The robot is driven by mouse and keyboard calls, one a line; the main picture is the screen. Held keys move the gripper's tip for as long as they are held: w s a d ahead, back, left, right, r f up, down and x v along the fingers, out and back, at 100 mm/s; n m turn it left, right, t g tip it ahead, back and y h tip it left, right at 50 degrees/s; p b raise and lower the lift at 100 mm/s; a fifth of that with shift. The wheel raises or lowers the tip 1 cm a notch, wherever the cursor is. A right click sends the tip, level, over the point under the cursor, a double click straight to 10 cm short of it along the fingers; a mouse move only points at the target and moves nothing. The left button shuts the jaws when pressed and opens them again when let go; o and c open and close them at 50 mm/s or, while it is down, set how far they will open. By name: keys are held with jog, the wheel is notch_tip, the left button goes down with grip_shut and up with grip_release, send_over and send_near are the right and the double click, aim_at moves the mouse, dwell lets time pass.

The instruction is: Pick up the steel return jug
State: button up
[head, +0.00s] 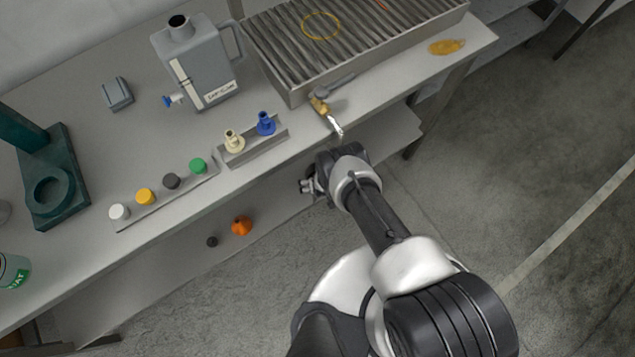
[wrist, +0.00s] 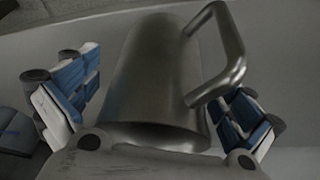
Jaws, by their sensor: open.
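The steel return jug (wrist: 160,75) fills the middle of the wrist view, its rim towards the camera at the bottom and its bent handle (wrist: 232,50) at the upper right. My gripper (wrist: 158,102) is open, with one blue-padded finger left of the jug and the other to its right, by the handle's lower end. Whether either pad touches the jug cannot be told. In the head view, my gripper (head: 310,187) is by the bench's front edge, and I cannot make out the jug there.
The bench (head: 120,165) holds a grey jerrycan (head: 205,70), a ribbed steel tray (head: 335,35), a brass tap (head: 320,104), a rack with cream and blue fittings (head: 250,145) and a strip of coloured caps (head: 170,190). An orange object (head: 241,226) lies on the lower shelf. The floor at right is clear.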

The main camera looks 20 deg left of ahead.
jog(key=shift+w+f, duration=0.15)
jog(key=shift+f, duration=0.4)
jog(key=shift+r, duration=0.1)
jog(key=shift+c, duration=0.5)
jog(key=c, duration=1.3)
jog(key=shift+a+r, duration=0.1)
jog(key=c, duration=0.4)
